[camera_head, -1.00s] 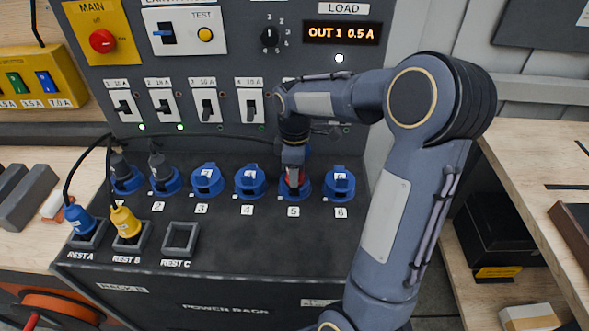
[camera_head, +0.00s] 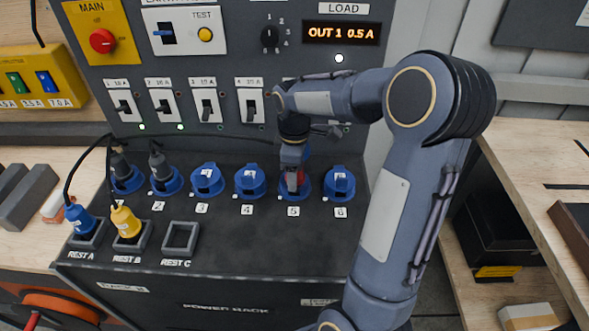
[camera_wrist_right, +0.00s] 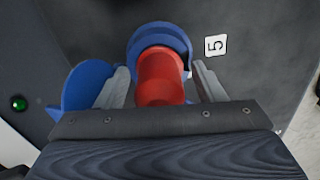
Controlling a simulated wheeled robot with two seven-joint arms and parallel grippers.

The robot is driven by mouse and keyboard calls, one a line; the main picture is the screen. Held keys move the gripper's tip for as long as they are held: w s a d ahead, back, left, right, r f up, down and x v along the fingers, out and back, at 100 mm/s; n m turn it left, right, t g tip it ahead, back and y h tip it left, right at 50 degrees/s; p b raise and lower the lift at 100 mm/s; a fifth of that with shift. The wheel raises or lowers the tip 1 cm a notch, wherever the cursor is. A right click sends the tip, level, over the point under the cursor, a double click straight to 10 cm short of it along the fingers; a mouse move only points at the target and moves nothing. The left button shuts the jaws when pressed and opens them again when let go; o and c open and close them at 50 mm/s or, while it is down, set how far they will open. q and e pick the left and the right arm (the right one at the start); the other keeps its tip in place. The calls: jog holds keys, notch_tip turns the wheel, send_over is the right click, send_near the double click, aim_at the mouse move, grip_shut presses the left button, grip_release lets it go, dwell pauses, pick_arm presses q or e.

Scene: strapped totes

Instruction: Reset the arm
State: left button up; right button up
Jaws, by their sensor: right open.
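My right gripper (camera_head: 293,172) points down at outlet 5 on the rack's sloped top. In the right wrist view its two grey fingers (camera_wrist_right: 162,75) stand open, one on each side of a red plug (camera_wrist_right: 161,78). The red plug sits in the blue socket of outlet 5 (camera_wrist_right: 160,35), whose blue lid (camera_wrist_right: 84,86) is swung open to the left. I cannot tell whether either finger touches the plug. In the head view the plug is mostly hidden by the gripper. My left gripper is not in view.
Grey plugs stand in outlets 1 (camera_head: 124,172) and 2 (camera_head: 161,172); outlets 3 (camera_head: 207,179), 4 (camera_head: 249,182) and 6 (camera_head: 339,184) have blue lids. A blue plug (camera_head: 78,217) and a yellow plug (camera_head: 124,221) rest in holders; REST C (camera_head: 180,237) is empty. Breaker switches (camera_head: 206,104) stand behind.

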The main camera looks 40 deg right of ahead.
notch_tip(320, 180, up, 7)
jog(key=shift+r, duration=0.4)
jog(key=shift+s+a, duration=0.1)
jog(key=s+a+f+m+t+y, duration=0.2)
jog(key=s+a+m+t, duration=0.3)
jog(key=s+a+m, duration=0.5)
jog(key=s+a+y, duration=0.1)
jog(key=s+a, duration=0.3)
jog(key=s, duration=0.4)
jog(key=shift+s+a+f+m+t+y, duration=0.2)
jog(key=shift+a+m+t+y, duration=0.1)
jog(key=shift+y, duration=0.1)
jog(key=shift+d, duration=0.1)
dwell(0.5)
